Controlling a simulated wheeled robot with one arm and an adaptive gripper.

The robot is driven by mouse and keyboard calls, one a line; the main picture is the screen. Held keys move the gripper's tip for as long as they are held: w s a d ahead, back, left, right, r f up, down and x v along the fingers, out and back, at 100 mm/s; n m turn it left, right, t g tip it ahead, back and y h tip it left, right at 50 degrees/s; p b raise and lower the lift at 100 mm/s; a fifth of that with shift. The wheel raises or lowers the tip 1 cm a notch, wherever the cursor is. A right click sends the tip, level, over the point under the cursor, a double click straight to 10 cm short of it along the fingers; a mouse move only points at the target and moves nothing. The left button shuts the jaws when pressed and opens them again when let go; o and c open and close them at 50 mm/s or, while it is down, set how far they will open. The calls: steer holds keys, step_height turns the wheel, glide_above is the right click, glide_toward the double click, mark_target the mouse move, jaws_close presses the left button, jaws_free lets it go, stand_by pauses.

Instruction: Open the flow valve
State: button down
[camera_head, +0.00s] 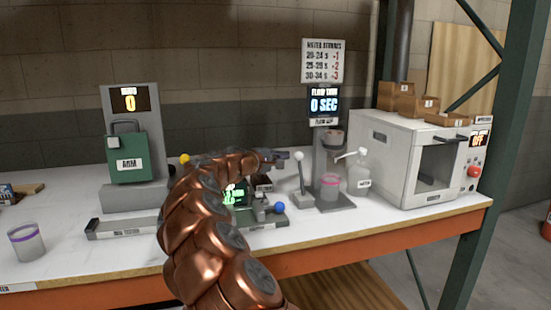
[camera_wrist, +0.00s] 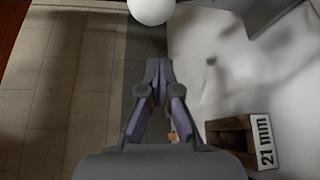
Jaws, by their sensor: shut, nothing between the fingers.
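The flow station stands right of centre in the head view, with a flow time display (camera_head: 323,105) reading 0 SEC. A lever with a white ball knob (camera_head: 299,156) stands nearly upright at its left side, and I take it for the flow valve. In the wrist view a white ball (camera_wrist: 152,10) is at the top edge, just beyond my fingertips. My gripper (camera_head: 288,155) is left of the knob, its fingers (camera_wrist: 158,70) together and empty. I cannot tell whether the tips touch the knob. A cup with a pink rim (camera_head: 330,187) stands at the station's base.
A white oven (camera_head: 408,160) reading OFF stands at the right, with wooden blocks (camera_head: 405,97) on top. A bottle (camera_head: 358,180) is beside it. A green box (camera_head: 127,158) stands at the left. A block labelled 21 mm (camera_wrist: 230,138) lies below my gripper. The table's front edge is near.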

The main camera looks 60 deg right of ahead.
mark_target(300, 172)
steer(key=shift+s+a+r, duration=0.2)
steer(key=shift+s+a, duration=0.25)
steer(key=shift+s, duration=0.4)
steer(key=shift+s+a+r, duration=0.15)
steer(key=shift+s+a, duration=0.3)
steer(key=shift+s, duration=0.35)
steer(key=shift+s+b, duration=0.1)
steer(key=shift+b, duration=0.25)
